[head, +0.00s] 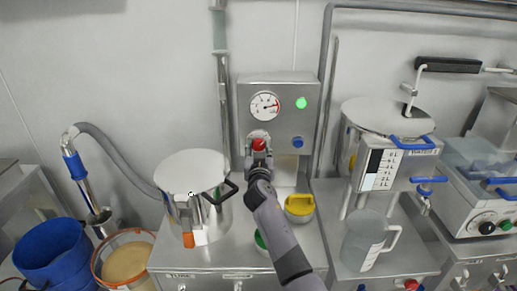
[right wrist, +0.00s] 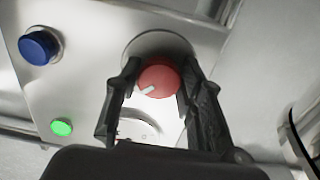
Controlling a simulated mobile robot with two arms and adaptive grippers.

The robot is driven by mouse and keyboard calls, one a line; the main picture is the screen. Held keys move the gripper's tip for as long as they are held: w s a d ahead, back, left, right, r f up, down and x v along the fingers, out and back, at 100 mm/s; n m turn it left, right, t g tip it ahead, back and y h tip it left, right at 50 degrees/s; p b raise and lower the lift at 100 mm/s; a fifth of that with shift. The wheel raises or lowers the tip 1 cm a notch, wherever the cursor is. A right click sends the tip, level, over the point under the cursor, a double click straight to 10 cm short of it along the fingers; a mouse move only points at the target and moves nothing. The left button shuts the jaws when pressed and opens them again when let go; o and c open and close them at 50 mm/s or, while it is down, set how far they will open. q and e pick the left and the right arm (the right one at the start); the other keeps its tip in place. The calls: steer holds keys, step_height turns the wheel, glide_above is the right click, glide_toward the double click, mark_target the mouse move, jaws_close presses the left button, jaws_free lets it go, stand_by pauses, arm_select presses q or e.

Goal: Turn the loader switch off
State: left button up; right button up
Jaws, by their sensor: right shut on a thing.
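The loader switch is a red round knob (head: 259,144) with a white pointer mark, low on the front of a grey control box (head: 307,91). It also shows in the right wrist view (right wrist: 160,80). A green lamp (head: 301,103) on the box is lit. My right gripper (head: 258,154) is at the knob; in the right wrist view its two dark fingers (right wrist: 155,88) stand on either side of the red knob, shut on it. The white mark points toward the lower left in that view. My left gripper is not in view.
The box also carries a round gauge (head: 265,106) and a blue button (head: 297,142). A lidded steel pot (head: 192,172) stands to the left of my right arm, a yellow-lidded bowl (head: 299,205) to its right. A clear jug (head: 368,240) stands further right.

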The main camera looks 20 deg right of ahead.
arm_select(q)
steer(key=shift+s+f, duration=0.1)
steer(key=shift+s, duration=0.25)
arm_select(e)
steer(key=shift+n, duration=0.3)
steer(key=shift+n+b, duration=0.35)
steer(key=shift+n, duration=0.65)
steer(key=n, duration=0.2)
steer(key=shift+n, duration=0.3)
steer(key=n, duration=0.2)
steer(key=shift+n, duration=0.4)
steer(key=n, duration=0.4)
steer(key=shift+r+n+p, duration=0.15)
steer(key=shift+n+p, duration=0.15)
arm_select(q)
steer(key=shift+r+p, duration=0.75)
arm_select(e)
steer(key=n, duration=0.5)
steer(key=shift+n, duration=0.3)
steer(key=o, duration=1.1)
